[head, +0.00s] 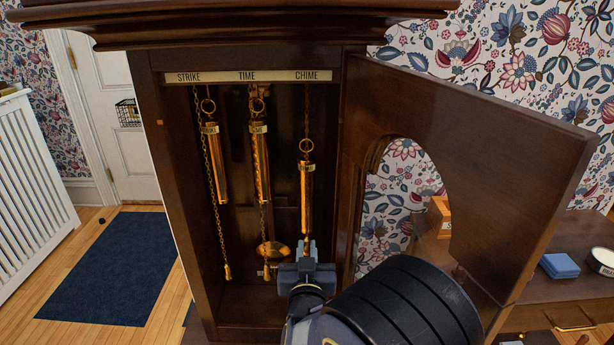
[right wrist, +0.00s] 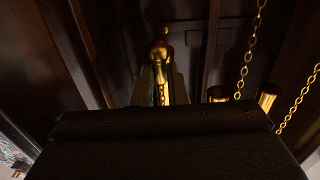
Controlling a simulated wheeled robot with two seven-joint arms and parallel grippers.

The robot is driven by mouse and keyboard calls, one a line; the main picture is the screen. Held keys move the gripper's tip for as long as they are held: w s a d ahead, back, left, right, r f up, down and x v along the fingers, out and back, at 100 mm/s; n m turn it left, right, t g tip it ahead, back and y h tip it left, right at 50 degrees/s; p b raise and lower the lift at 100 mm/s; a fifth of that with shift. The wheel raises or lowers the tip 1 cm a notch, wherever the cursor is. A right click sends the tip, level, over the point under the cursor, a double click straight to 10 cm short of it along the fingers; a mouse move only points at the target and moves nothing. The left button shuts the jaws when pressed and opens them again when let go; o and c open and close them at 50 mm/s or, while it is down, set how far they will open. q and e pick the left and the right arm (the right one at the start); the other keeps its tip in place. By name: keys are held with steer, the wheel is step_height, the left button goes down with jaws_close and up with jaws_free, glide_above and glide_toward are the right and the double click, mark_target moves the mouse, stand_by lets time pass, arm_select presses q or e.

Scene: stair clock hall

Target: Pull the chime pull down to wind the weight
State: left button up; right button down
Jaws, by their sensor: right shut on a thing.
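The tall clock case (head: 162,200) stands open, its label strip reading STRIKE, TIME and CHIME. The brass chime weight (head: 307,195) hangs on the right, under CHIME. My right gripper (head: 307,250) is inside the case, just below that weight, and is shut on the chime pull. In the right wrist view the brass pull (right wrist: 158,50) shows between the fingers, with a bit of chain by it; in the head view the gripper mostly hides it. The strike weight (head: 216,170) and time weight (head: 261,170) hang to the left, higher up. My left gripper is not in view.
The strike pull (head: 228,271) and brass pendulum bob (head: 272,250) hang left of my right gripper. The open door (head: 480,150) with its arched opening stands to the right, above my right arm. A side table (head: 540,290) holds a blue block (head: 560,266).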

steer(key=shift+s+f+b, duration=0.1)
steer(key=shift+f+b, duration=1.1)
steer(key=shift+f, duration=0.7)
step_height(320, 180, down, 6)
steer(key=b, duration=0.5)
steer(key=shift+r, duration=0.1)
steer(key=c, duration=1.4)
jaws_free()
steer(key=shift+r, duration=0.2)
steer(key=shift+o, duration=0.4)
steer(key=shift+r, duration=0.1)
steer(key=s, duration=1.2)
